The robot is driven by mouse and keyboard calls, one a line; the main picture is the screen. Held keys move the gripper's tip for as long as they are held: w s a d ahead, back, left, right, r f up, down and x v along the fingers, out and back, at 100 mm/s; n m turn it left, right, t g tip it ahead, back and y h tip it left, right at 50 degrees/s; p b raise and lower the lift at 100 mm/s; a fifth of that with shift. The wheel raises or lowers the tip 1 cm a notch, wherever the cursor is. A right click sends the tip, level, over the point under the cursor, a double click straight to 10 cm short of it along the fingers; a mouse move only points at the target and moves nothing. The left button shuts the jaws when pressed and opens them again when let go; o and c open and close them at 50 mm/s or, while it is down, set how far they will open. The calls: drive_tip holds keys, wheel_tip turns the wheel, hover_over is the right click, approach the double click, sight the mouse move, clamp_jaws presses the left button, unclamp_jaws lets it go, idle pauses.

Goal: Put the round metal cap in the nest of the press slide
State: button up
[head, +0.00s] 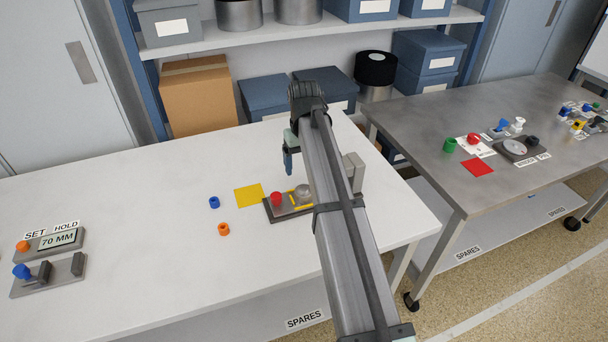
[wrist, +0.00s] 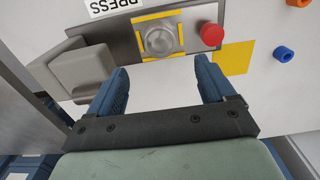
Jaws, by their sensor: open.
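The press (head: 271,212) stands on the white table, with a red button on its left end. A round silvery metal piece (wrist: 159,40), which looks like the cap, sits on the press slide (wrist: 140,45) between yellow strips; it also shows in the head view (head: 303,190). I cannot tell whether it lies fully seated in the nest, whose recess is hidden beneath it. My gripper (wrist: 162,68) is open and empty, its fingers apart and clear of the metal piece. In the head view my gripper (head: 288,172) hangs above the table behind the press.
A red button (wrist: 211,34) and a yellow square (head: 249,195) lie beside a blue ring (head: 214,202) and an orange ring (head: 223,229). A grey block (wrist: 75,72) rises at the press's other end. A 70 MM display unit (head: 58,240) stands far left. The table's middle-left is clear.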

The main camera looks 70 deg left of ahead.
drive_tip(key=shift+r, duration=1.15)
